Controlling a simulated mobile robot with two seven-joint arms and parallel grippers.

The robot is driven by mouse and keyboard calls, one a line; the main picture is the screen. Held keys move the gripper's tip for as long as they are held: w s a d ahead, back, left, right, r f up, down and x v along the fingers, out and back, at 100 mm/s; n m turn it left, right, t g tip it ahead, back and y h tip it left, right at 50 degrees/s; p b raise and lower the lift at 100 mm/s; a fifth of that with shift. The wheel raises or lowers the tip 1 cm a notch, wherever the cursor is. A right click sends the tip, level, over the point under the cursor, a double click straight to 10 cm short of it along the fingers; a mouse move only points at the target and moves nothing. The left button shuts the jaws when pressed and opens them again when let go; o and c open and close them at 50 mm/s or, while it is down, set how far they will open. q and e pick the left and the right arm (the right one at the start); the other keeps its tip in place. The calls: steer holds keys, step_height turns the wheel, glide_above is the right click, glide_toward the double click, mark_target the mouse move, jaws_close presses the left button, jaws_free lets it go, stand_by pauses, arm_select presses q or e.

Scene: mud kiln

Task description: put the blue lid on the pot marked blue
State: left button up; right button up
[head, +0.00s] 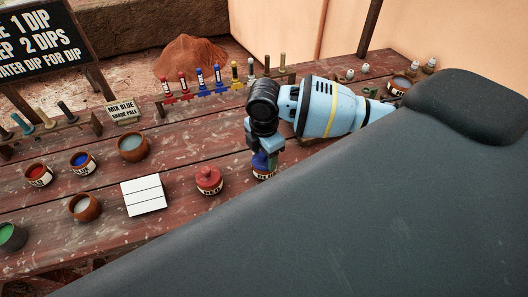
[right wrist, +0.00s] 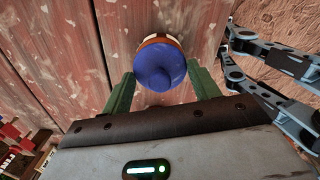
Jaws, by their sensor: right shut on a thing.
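The blue lid (head: 261,159) is at the pot marked blue (head: 264,174), to the right of the red-lidded pot in the head view. In the right wrist view the round, knobbed blue lid (right wrist: 160,68) covers most of the pot, whose brown rim (right wrist: 160,40) shows behind it. My right gripper (head: 262,152) is over the pot, its green fingers (right wrist: 161,86) on either side of the lid and shut on it. Whether the lid is fully seated I cannot tell.
A red-lidded pot (head: 209,181) stands close on the left, with a white three-part panel (head: 144,196) beyond it. Several bowls of glaze, including a blue one (head: 83,161), stand further left. A rack of coloured brushes (head: 218,82) runs behind.

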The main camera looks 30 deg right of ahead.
steer(key=shift+f, duration=0.1)
steer(key=o, duration=1.3)
steer(key=shift+o, duration=0.2)
steer(key=shift+r, duration=3.75)
